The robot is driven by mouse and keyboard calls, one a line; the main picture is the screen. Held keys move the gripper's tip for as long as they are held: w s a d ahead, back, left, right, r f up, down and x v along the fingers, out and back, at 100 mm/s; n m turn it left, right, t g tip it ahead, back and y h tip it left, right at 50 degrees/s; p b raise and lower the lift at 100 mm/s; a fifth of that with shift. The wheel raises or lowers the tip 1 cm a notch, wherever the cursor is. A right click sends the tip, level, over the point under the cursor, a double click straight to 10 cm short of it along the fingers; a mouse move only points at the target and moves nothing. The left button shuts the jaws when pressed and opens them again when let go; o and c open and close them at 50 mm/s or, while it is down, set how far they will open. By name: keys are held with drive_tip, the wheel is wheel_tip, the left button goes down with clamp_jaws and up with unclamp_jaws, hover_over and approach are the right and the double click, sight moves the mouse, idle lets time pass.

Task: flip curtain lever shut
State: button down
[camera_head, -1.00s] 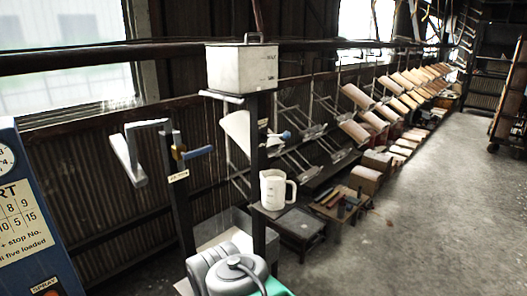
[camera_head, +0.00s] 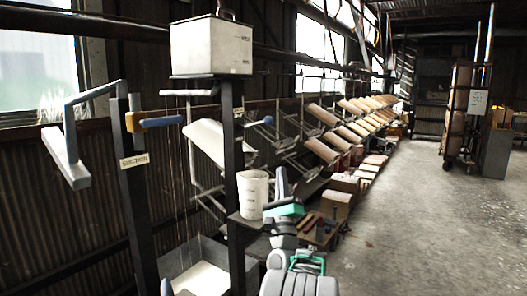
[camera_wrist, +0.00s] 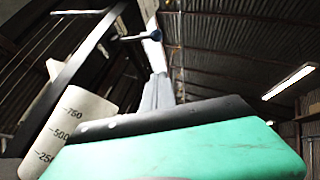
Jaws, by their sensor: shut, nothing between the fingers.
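A small blue-handled lever (camera_head: 263,121) sticks out to the right from the dark post under the white tank. Its label is too small to read, so I cannot be sure it is the curtain lever. In the wrist view a dark blue lever (camera_wrist: 130,38) shows above. A larger blue-handled lever (camera_head: 160,122) with a yellow pivot sits on the left post, labelled SUCTION. My gripper (camera_head: 281,176) points up, right of the white jug and below the small lever, apart from it. In the wrist view my gripper (camera_wrist: 158,82) is shut and empty.
A white jug (camera_head: 252,196) with volume marks stands on a small shelf close to my arm; it also shows in the wrist view (camera_wrist: 78,122). The white tank (camera_head: 211,45) sits above. Hanging panels (camera_head: 335,140) recede behind. Open floor (camera_head: 420,220) lies right.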

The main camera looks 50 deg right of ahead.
sight(272, 120)
drive_tip(key=w+d+r+p, duration=0.4)
drive_tip(key=w+r+p, duration=0.2)
drive_tip(key=r+p, duration=0.3)
drive_tip(key=shift+r+p, duration=0.35)
drive_tip(key=shift+r, duration=0.7)
drive_tip(key=shift+w, duration=0.1)
wheel_tip(272, 120, up, 3)
drive_tip(key=p, duration=0.4)
drive_tip(key=shift+a+r, duration=0.1)
drive_tip(key=shift+r, duration=0.1)
